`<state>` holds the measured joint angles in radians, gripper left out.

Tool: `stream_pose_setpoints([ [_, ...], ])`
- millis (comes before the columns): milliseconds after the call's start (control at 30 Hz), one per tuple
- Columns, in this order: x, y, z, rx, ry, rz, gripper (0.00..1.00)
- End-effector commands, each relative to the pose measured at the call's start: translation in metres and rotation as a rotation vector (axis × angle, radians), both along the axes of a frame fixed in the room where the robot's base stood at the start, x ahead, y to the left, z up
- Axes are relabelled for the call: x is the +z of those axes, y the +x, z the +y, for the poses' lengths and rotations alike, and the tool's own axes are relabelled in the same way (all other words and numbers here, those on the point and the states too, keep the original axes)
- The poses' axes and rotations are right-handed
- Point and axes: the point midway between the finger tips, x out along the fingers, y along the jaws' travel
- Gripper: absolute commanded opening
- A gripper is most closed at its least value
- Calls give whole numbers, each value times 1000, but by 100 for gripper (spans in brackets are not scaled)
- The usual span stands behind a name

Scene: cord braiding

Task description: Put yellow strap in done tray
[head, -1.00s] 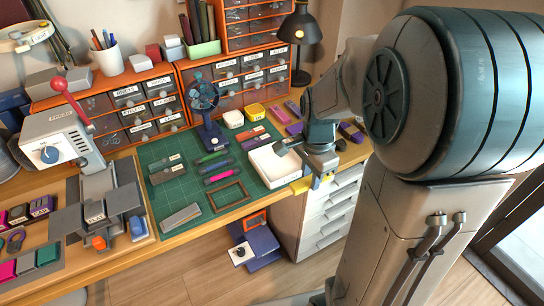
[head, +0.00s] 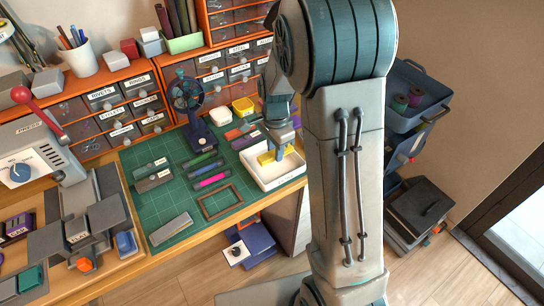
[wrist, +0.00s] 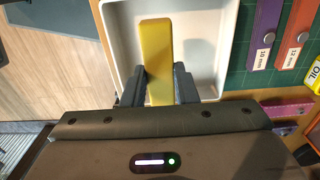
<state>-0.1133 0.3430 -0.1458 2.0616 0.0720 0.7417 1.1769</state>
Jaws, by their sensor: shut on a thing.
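The yellow strap (wrist: 156,45) is gripped between the two dark fingers of my gripper (wrist: 159,82) in the wrist view. In the head view the strap (head: 266,158) shows as a yellow bar within the outline of the white tray (head: 287,179), beneath my gripper (head: 279,152). The tray (wrist: 231,50) surrounds the strap on the visible sides in the wrist view, and its floor looks otherwise empty. I cannot tell whether the strap touches the tray floor.
Purple and orange straps (wrist: 293,35) lie beside the tray. The tray sits near the bench's front edge.

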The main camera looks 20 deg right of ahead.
Motion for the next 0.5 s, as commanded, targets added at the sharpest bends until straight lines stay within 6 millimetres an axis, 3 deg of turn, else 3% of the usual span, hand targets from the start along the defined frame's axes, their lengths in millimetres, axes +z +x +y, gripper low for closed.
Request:
stream_pose_setpoints([
  [267, -13, 15, 5, -2, 1, 1, 1],
  [500, -46, 14, 4, -4, 0, 2, 1],
])
